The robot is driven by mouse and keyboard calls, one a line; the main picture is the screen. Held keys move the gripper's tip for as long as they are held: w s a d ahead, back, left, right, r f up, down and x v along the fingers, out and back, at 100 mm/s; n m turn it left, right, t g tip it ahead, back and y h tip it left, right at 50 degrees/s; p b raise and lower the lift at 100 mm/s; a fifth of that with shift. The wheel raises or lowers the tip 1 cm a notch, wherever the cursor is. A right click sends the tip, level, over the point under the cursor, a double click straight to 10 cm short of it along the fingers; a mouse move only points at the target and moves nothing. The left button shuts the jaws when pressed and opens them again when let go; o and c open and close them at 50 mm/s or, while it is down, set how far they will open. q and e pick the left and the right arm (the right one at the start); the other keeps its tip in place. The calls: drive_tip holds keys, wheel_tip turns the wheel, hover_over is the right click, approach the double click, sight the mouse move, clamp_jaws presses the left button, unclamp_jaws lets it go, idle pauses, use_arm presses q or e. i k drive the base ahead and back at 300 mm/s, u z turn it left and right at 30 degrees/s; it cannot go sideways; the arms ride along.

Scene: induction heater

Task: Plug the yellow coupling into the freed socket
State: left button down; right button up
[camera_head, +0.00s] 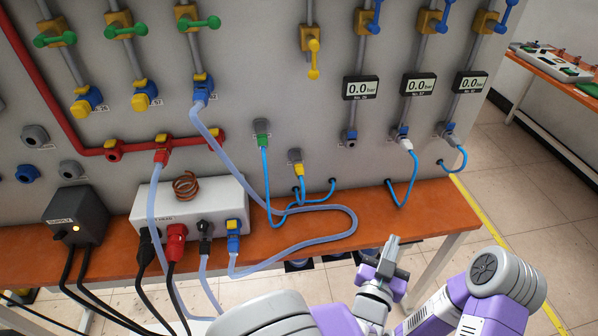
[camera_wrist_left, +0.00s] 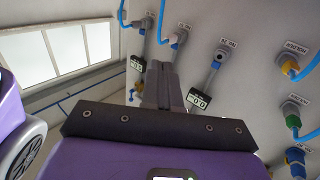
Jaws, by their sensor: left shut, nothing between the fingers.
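The yellow coupling (camera_head: 296,156), with a thin blue hose, sits in a panel holder low on the grey panel; it also shows in the left wrist view (camera_wrist_left: 287,61). An empty grey socket (camera_head: 350,135) is below the leftmost pressure display; it also shows in the left wrist view (camera_wrist_left: 219,57). My left gripper (camera_head: 393,244) is shut and empty, in front of the bench edge, below and right of the yellow coupling. Its closed fingers (camera_wrist_left: 159,80) show in the wrist view, well apart from the socket and coupling. My right gripper is not in view.
A green coupling (camera_head: 262,133) with a blue hose is left of the yellow one. Hosed sockets (camera_head: 402,136) lie right of the empty socket. A translucent hose (camera_head: 348,222) loops over the orange bench (camera_head: 440,213). A white box (camera_head: 187,203) stands at left.

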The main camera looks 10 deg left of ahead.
sight(299, 171)
drive_tip(key=z, duration=0.85)
drive_tip(key=i, duration=0.4)
drive_tip(key=u, duration=2.05)
